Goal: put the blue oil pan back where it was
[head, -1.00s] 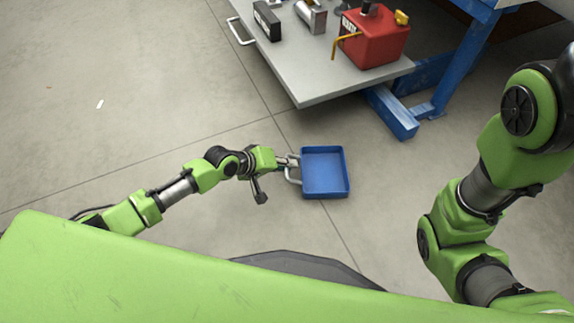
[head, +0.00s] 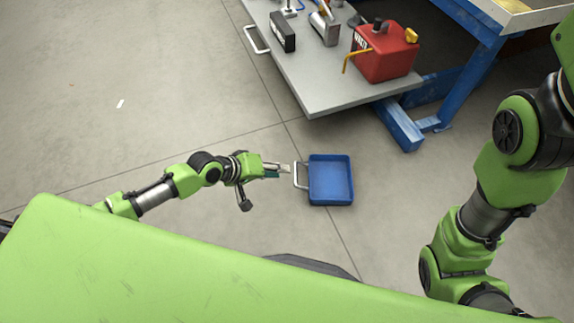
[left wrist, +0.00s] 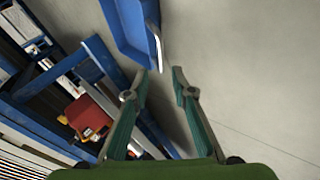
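The blue oil pan (head: 331,181) is a shallow square tray that appears to rest upright on the floor. Its pale handle (head: 297,176) faces left, toward my left gripper (head: 287,169). In the left wrist view the two fingers (left wrist: 160,71) stand apart. The pan (left wrist: 126,27) and its handle (left wrist: 155,43) lie just beyond the fingertips there. My right arm shows at the right of the head view, but its gripper is out of view.
A grey cart top (head: 335,96) behind the pan bears a red fuel can (head: 387,54), a black box (head: 283,32) and a metal item (head: 324,28). A blue frame leg (head: 400,127) stands right of the pan.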

